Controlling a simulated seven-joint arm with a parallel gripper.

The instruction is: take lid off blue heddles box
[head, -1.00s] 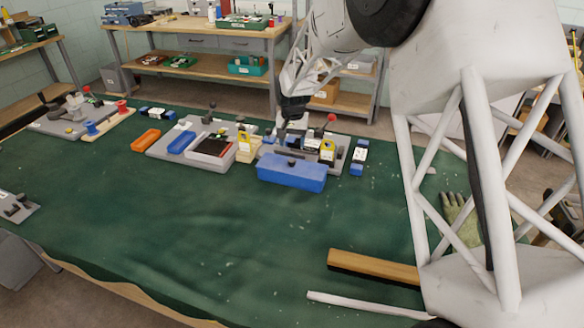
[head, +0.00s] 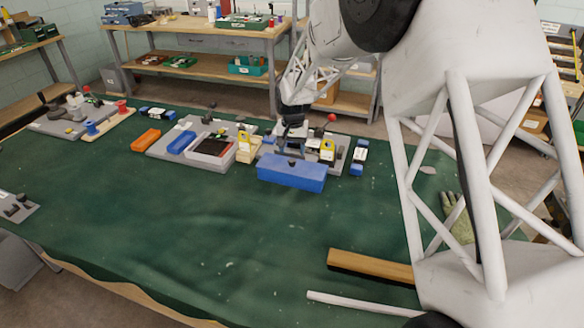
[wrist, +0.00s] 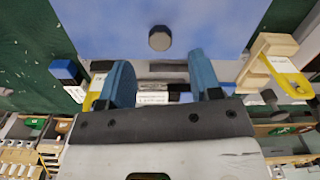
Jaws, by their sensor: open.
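The blue heddles box (head: 291,176) stands on the green cloth with its lid on. A small dark knob (head: 291,161) is on the lid. In the wrist view the blue lid (wrist: 215,25) fills the upper middle, with the round dark knob (wrist: 160,38) near its centre. My gripper (head: 292,143) is just behind and above the box. Its two blue fingers (wrist: 162,82) are apart with nothing held between them. The knob lies beyond the fingertips, roughly in line with the gap between them. I cannot tell the exact height of the fingertips over the lid.
A grey base plate with yellow-topped wooden blocks (head: 327,151) stands close behind the box. A small blue and white block (head: 358,160) is to the right. A grey tray (head: 212,150) lies left. The cloth in front is clear, with a wooden bar (head: 372,266) farther forward.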

